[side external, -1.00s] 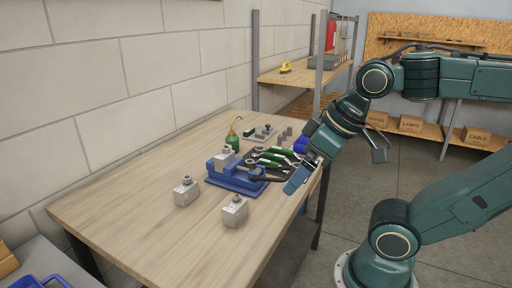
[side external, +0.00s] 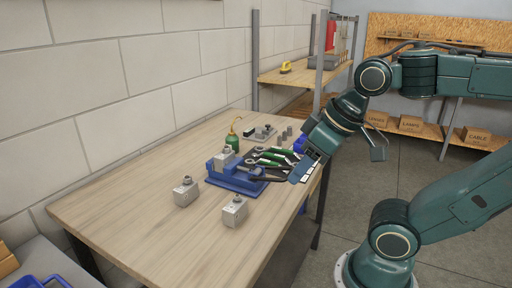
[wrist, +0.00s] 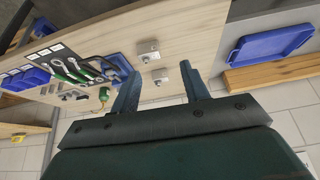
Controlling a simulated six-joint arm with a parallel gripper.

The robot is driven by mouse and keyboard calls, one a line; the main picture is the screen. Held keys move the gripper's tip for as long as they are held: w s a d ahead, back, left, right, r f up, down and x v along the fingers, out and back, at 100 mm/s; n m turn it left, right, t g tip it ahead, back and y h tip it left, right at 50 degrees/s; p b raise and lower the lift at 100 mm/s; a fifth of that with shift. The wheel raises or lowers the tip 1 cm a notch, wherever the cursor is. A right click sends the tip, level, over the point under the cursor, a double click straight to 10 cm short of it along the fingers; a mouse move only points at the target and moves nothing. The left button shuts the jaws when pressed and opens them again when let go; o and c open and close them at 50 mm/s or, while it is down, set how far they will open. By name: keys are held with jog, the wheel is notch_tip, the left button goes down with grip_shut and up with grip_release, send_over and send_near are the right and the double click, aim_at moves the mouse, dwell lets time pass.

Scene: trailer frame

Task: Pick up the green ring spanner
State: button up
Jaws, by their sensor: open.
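Several green-handled spanners (side external: 272,158) lie side by side on a dark mat on the workbench, behind the blue vise. They also show at the upper left of the wrist view (wrist: 72,69), with bright metal heads. I cannot tell for sure which one is the ring spanner. My gripper (side external: 296,175) is above the bench's right edge in the side view, close to the spanners, and partly covers that end of the mat. In the wrist view its two fingers (wrist: 158,73) are apart with nothing between them, and the spanners lie to their left.
The blue vise (side external: 235,179) stands in front of the spanners. Two grey metal blocks (side external: 186,192) (side external: 235,211) stand on the near bench. A green oil can (side external: 232,141) and small metal parts stand behind. The front of the bench (side external: 150,230) is clear.

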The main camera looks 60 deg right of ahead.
jog(key=w+d+r+m+g, duration=0.2)
jog(key=w+d+r+m, duration=0.35)
jog(key=w+m, duration=0.45)
jog(key=m+g, duration=0.4)
jog(key=m, duration=2.2)
send_over(274, 155)
notch_tip(274, 155, down, 14)
jog(key=shift+d+r, duration=0.15)
jog(key=shift+r, duration=0.05)
jog(key=shift+f, duration=0.1)
jog(key=shift+f, duration=4.2)
